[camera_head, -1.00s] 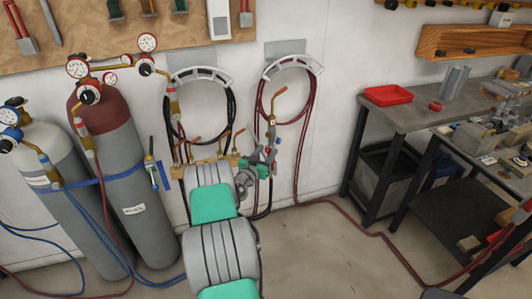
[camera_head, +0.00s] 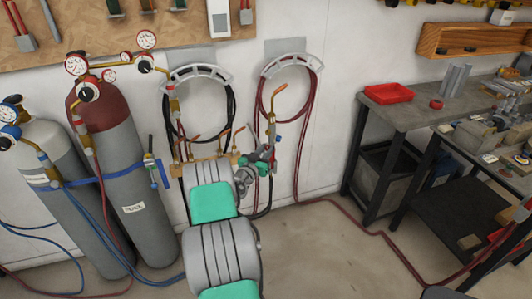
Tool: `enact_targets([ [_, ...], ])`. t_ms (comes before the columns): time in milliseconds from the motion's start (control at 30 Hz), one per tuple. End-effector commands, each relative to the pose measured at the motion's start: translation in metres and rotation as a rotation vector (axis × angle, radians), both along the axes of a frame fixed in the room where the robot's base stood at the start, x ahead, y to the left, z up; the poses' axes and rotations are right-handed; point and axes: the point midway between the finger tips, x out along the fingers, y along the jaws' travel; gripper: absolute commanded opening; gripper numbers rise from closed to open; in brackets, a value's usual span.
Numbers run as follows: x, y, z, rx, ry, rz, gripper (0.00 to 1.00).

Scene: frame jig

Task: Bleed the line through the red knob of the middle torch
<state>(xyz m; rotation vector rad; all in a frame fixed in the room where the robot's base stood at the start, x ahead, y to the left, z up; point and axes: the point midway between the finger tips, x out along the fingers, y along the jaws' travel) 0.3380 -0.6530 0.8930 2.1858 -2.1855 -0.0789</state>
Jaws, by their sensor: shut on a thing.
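Brass torches with copper tips stand along a wooden rack (camera_head: 177,170) low on the wall, half hidden behind my arm. An upright brass torch (camera_head: 271,127) shows at its right end, its copper tip bent up to the right. My gripper (camera_head: 266,156) is at this right end, close below that torch's body. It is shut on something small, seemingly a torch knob. The jaws and the knob are too small and overlapped to see the knob's colour or which torch it belongs to.
Two gas cylinders, one grey and white (camera_head: 50,160) and one maroon-topped (camera_head: 125,160), stand at the left with hoses. Coiled hoses hang on the wall behind. A workbench (camera_head: 415,115) with a red tray (camera_head: 388,94) is at the right. A red hose crosses the floor.

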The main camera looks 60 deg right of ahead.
Motion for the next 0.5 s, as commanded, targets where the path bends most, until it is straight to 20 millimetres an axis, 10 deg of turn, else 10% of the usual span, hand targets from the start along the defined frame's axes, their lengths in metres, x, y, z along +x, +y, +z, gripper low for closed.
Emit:
enact_targets([
  [500, 0.0003, -0.0002, -0.0001, -0.003, 0.192, -0.001, 0.00],
])
